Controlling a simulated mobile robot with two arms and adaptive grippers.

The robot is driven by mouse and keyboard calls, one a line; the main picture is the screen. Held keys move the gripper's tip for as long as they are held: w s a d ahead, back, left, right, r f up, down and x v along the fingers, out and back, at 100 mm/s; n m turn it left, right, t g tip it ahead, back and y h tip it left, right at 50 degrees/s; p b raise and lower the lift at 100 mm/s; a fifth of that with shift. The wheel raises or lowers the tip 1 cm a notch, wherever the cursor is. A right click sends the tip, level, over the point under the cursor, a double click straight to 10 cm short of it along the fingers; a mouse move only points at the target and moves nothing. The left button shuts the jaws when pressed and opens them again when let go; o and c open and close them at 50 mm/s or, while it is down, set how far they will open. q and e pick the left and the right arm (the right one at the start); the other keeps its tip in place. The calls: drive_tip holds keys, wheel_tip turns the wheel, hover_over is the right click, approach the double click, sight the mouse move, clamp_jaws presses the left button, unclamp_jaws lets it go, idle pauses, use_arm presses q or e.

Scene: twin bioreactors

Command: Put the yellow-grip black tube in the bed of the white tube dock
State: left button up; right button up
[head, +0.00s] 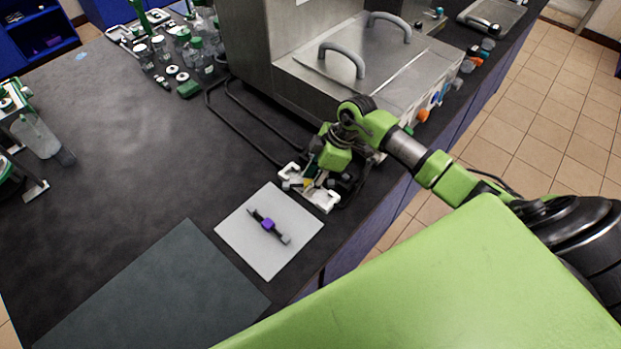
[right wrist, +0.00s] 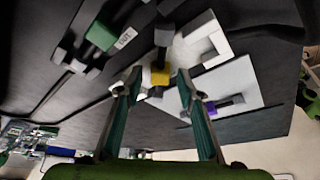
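The yellow-grip black tube (right wrist: 160,77) is in the right wrist view, its grey end pointing up the picture. In the head view, its yellow grip (head: 307,183) shows only in part under my right gripper. The white tube dock (head: 325,199) is under the gripper, and its open frame also shows in the right wrist view (right wrist: 222,42). The tube lies at the dock, between its white parts; whether it is fully down in the bed is unclear. My right gripper (right wrist: 162,90) is open, with fingers apart on either side of the yellow grip. My left gripper is out of view.
A purple-grip black tube (head: 268,225) lies on a pale square mat (head: 262,258) beside the dock. A green-grip tube (right wrist: 100,35) lies near the dock. A steel bioreactor unit (head: 300,60) stands behind. A dark mat (head: 150,300) and bare bench are at left.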

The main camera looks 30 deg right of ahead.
drive_tip(key=b+v, duration=0.2)
drive_tip(key=v, duration=1)
drive_tip(key=shift+s, duration=0.15)
idle(0.3)
